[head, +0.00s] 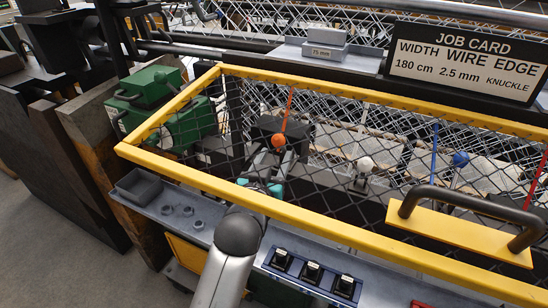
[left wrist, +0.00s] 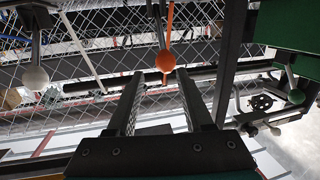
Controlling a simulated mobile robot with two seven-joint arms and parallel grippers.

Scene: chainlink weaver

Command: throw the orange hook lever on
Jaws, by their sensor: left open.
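The orange hook lever's round orange knob (head: 279,140) shows through the wire mesh in the head view, with a thin orange rod above it. In the left wrist view the orange knob (left wrist: 165,61) is near and roughly centred, at the tips of my fingers. My left gripper (head: 272,157) is behind the mesh in the head view, just below the knob. In the left wrist view my left gripper (left wrist: 160,76) is open, with one finger to each side below the knob and nothing clearly held. Contact cannot be told. My right gripper is out of view.
A yellow-framed mesh guard (head: 330,232) with a dark handle (head: 460,212) covers the levers. A white knob (head: 366,163) and a blue knob (head: 460,159) stand to the right. Switches (head: 311,271) line the front panel.

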